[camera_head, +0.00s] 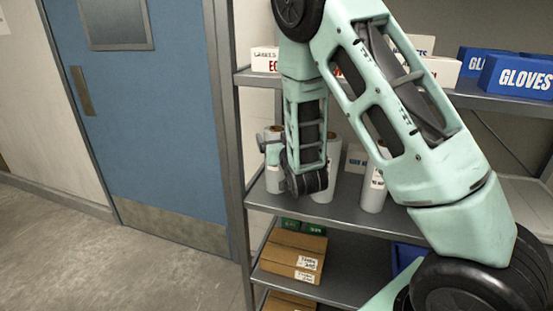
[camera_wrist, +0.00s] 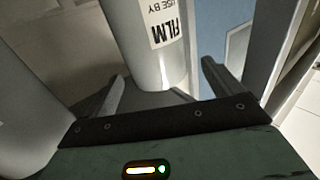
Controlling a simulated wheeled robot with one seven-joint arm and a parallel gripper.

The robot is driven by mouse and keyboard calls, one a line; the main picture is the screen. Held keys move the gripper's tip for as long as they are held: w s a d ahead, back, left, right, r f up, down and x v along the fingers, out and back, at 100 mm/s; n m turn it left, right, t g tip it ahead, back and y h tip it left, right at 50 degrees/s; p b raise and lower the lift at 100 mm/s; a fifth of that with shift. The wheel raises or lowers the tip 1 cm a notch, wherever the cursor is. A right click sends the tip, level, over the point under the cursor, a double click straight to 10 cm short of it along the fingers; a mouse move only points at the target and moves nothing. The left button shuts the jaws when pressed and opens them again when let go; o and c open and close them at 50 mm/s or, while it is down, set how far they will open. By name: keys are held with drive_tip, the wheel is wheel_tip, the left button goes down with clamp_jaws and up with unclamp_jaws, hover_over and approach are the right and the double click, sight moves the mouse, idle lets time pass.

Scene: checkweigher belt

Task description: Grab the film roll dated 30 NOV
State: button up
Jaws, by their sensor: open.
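Three white film rolls stand upright on the middle shelf in the head view: a left roll (camera_head: 273,182), a middle roll (camera_head: 327,186) and a right roll (camera_head: 373,194). My gripper (camera_head: 268,146) is at the left roll, partly covering it. In the wrist view my gripper (camera_wrist: 162,88) is open, and a roll (camera_wrist: 150,35) with an upside-down label reading FILM, USE BY stands between and beyond its fingers. The date is cut off there, and the labels in the head view are too small to read. Another roll (camera_wrist: 28,100) fills the left edge of the wrist view.
The grey shelf (camera_head: 345,208) has an upright post (camera_head: 228,120) at its left, close to my gripper. Blue GLOVES boxes (camera_head: 520,75) and white label boxes (camera_head: 264,59) sit above. Cardboard boxes (camera_head: 293,254) sit below. A blue door (camera_head: 155,130) is left, with clear floor before it.

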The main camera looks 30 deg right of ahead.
drive_tip(key=p+x, duration=0.3)
drive_tip(key=x, duration=0.1)
drive_tip(key=shift+w+d, duration=0.2)
drive_tip(key=shift+w+d+f, duration=0.15)
drive_tip(key=shift+w+f, duration=0.05)
drive_tip(key=shift+w, duration=0.2)
clamp_jaws()
